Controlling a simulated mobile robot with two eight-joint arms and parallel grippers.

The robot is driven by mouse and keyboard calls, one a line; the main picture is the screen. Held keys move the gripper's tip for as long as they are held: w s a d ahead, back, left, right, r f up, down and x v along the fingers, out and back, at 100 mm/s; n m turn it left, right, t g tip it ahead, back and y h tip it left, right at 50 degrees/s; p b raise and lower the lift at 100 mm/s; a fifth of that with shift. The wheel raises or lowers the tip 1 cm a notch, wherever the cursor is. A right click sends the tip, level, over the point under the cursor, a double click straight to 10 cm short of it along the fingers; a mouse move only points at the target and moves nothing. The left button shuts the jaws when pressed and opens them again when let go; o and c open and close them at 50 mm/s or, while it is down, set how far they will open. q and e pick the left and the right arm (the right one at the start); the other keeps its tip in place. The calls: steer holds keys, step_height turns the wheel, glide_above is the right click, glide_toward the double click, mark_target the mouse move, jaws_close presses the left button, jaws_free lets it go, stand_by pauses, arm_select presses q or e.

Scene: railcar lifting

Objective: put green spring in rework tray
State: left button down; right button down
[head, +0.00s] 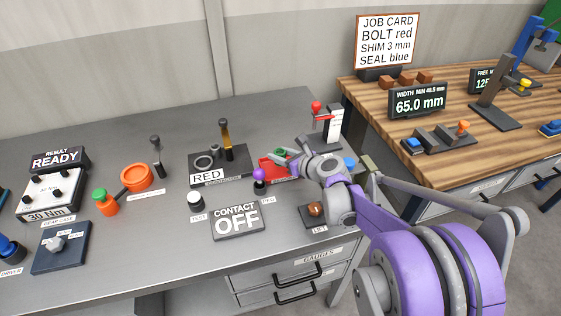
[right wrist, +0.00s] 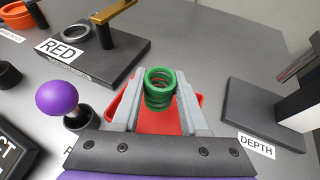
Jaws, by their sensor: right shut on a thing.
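A green spring (right wrist: 160,90) is gripped upright between the two grey fingers of my right gripper (right wrist: 160,82). In the head view the green spring (head: 281,152) shows as a small patch at the tip of my right gripper (head: 285,156). A red tray (head: 268,168) is on the grey bench there. In the right wrist view the red tray (right wrist: 146,122) is below the spring, between and beside the fingers. The tray's label is mostly hidden by the arm. I cannot tell whether the spring touches the tray floor. My left gripper is out of view.
A purple knob (right wrist: 60,98) stands just left of the tray. A dark stand marked RED (head: 217,165) is behind it, and a depth gauge (head: 326,128) stands to the right. The CONTACT OFF display (head: 237,221) is in front. Open bench lies at the back left.

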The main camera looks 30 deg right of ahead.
steer(key=shift+f, duration=1.3)
steer(key=shift+f+b, duration=0.2)
steer(key=shift+b, duration=0.1)
steer(key=shift+c, duration=2.2)
jaws_free()
steer(key=shift+r, duration=0.1)
steer(key=shift+r, duration=0.1)
steer(key=shift+s+r, duration=0.2)
steer(key=p+v, duration=0.1)
steer(key=v, duration=1)
steer(key=shift+s+r, duration=0.1)
steer(key=shift+s, duration=0.15)
